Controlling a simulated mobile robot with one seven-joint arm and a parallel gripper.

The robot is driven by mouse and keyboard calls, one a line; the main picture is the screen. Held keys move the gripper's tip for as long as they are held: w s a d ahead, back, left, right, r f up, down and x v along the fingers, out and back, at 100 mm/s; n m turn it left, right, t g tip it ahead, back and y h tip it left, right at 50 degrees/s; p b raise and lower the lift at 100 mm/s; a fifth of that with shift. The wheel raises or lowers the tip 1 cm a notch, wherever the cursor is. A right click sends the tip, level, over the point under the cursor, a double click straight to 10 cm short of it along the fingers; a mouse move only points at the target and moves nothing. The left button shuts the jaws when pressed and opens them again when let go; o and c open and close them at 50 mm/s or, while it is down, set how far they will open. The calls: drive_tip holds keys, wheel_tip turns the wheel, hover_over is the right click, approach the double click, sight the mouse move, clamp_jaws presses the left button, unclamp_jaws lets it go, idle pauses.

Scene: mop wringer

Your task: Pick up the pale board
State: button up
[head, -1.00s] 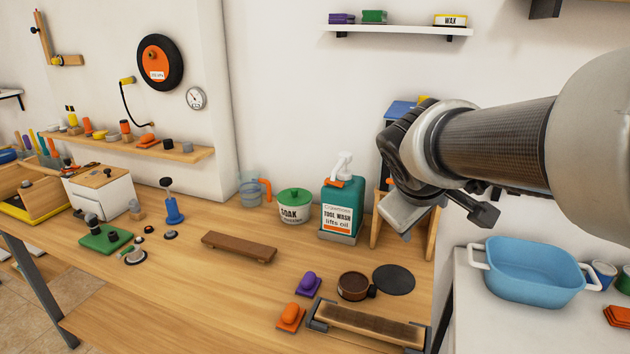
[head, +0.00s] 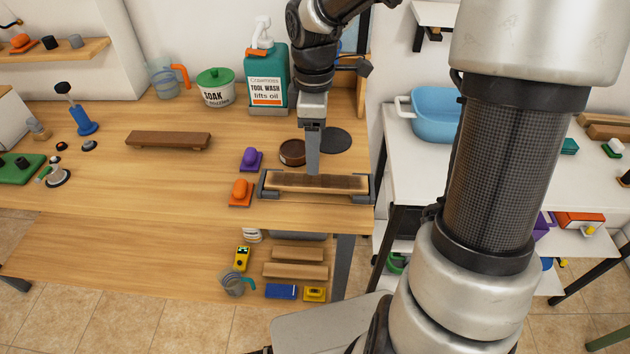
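A pale wooden board (head: 290,182) with a darker brown middle lies in a dark metal holder (head: 265,188) at the front right of the bench. My gripper (head: 313,172) points straight down over this board, its tip at or just above the board's back edge. I cannot tell whether it touches. The fingers show edge-on as one grey strip, so their opening is hidden. Two more light wooden boards, an upper one (head: 299,254) and a lower one (head: 295,271), lie on the lower shelf. A dark brown board (head: 168,140) lies on the bench to the left.
A purple-knobbed block (head: 250,159) and an orange one (head: 239,192) stand left of the holder. A round brown tin (head: 291,152) and a black disc (head: 335,140) are behind it. A teal tool wash jug (head: 267,75) stands farther back. The bench's front left is clear.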

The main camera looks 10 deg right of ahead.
hover_over(316, 181)
drive_tip(key=f, duration=0.4)
drive_tip(key=shift+s+a+f+b, duration=0.2)
drive_tip(key=shift+s+a+b, duration=0.05)
drive_tip(key=shift+a+b, duration=0.05)
drive_tip(key=f, duration=0.1)
drive_tip(key=f+b, duration=0.1)
drive_tip(key=f, duration=0.3)
drive_tip(key=shift+w+d+f, duration=0.15)
drive_tip(key=shift+w+d, duration=0.1)
drive_tip(key=shift+d, duration=0.05)
drive_tip(key=c, duration=1.2)
